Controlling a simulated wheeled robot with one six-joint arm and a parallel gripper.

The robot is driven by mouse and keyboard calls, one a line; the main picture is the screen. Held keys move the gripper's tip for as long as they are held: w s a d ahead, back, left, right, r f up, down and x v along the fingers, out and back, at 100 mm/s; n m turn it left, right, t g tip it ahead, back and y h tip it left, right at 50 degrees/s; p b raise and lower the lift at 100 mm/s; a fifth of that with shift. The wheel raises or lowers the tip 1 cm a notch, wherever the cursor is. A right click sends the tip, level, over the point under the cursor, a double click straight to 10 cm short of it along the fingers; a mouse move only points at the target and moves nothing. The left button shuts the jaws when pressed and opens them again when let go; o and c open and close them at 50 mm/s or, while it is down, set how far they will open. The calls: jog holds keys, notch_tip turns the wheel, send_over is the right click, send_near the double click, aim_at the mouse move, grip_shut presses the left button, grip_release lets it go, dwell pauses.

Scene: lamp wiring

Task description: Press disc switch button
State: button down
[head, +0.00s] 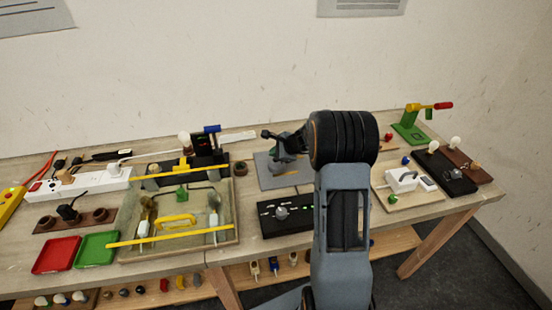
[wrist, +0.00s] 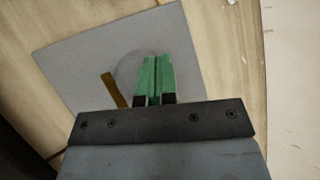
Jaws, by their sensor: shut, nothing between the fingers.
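A grey square plate (head: 268,182) lies on the wooden bench, left of my arm. It fills much of the wrist view (wrist: 85,50). A faint round disc (wrist: 126,64) of nearly the same grey shows at its middle, with a brown strip (wrist: 115,90) beside it. My gripper (wrist: 153,60) has its green fingers shut together and empty, pointing over the disc. The fingers cover part of the disc. I cannot tell whether the tips touch it. No separate button can be made out. In the head view, my wrist hangs over the plate and partly hides it.
A black box with a knob (head: 283,212) sits in front of the plate. A tray with yellow bars (head: 180,240) and a white power strip (head: 90,184) are to the left. A white socket on a wooden board (head: 402,180) and a green stand (head: 410,131) are to the right.

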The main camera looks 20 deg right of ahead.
jog(key=shift+r, duration=0.1)
notch_tip(320, 180, up, 6)
jog(key=p, duration=0.4)
jog(key=shift+p, duration=0.3)
dwell(0.3)
jog(key=shift+s+a+f+n+g, duration=0.15)
jog(key=shift+s+f+n+g, duration=0.2)
jog(key=shift+n, duration=0.25)
jog(key=s+a+r+n+g+h, duration=0.1)
jog(key=s+a+r+n, duration=0.2)
jog(key=s+n, duration=0.3)
jog(key=s+a+r+n+h, duration=0.2)
jog(key=s+a+r+n, duration=0.2)
jog(key=s, duration=0.9)
jog(key=s+a+r+n+g+h, duration=0.1)
jog(key=s+a+r+n, duration=0.3)
jog(key=s+n, duration=0.5)
jog(key=shift+s+a+r+n+g+h, duration=0.3)
jog(key=shift+s+r+n+g, duration=0.1)
jog(key=shift+s, duration=0.1)
